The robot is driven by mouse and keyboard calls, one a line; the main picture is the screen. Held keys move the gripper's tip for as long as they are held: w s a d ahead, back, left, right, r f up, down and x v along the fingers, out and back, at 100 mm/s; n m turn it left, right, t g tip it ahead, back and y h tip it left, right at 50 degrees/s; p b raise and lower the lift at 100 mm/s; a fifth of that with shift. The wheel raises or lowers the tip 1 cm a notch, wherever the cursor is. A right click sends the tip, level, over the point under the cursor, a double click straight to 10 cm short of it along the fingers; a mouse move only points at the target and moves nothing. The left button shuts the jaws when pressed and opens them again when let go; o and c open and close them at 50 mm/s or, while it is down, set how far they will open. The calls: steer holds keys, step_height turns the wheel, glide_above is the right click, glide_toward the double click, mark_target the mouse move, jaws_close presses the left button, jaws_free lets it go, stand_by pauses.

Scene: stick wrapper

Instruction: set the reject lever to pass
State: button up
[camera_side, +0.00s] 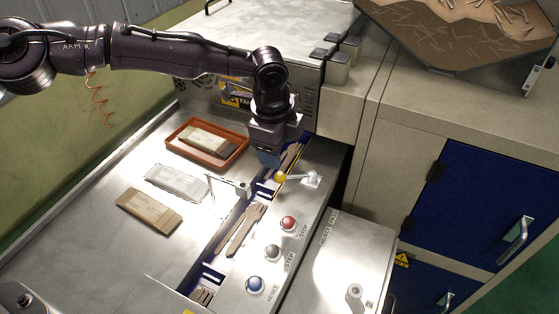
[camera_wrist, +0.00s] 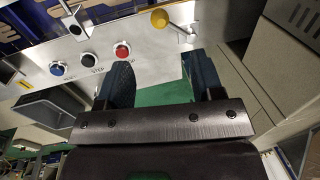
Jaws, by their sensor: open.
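The reject lever has a yellow ball knob (camera_side: 281,176) on a short metal arm, with its pivot (camera_side: 312,180) on the panel to the right of the knob. In the wrist view the knob (camera_wrist: 159,18) is near the top edge, and the pivot (camera_wrist: 188,33) is to its lower right. My gripper (camera_side: 268,158) is just above and left of the knob in the side view. In the wrist view my gripper (camera_wrist: 163,76) has its two blue fingers apart with nothing between them. The knob appears beyond the fingertips, not between them. I cannot tell the exact height gap.
Red (camera_side: 289,223), dark (camera_side: 272,252) and blue (camera_side: 255,284) buttons line the panel. Wooden sticks (camera_side: 245,229) lie in the blue-sided channel beside it. An orange tray (camera_side: 207,144) and wrapped packs (camera_side: 150,211) lie on the metal table. A machine housing (camera_side: 330,105) stands behind.

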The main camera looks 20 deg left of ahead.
steer(key=r, duration=0.2)
steer(key=shift+s+r, duration=0.25)
steer(key=shift+r, duration=0.1)
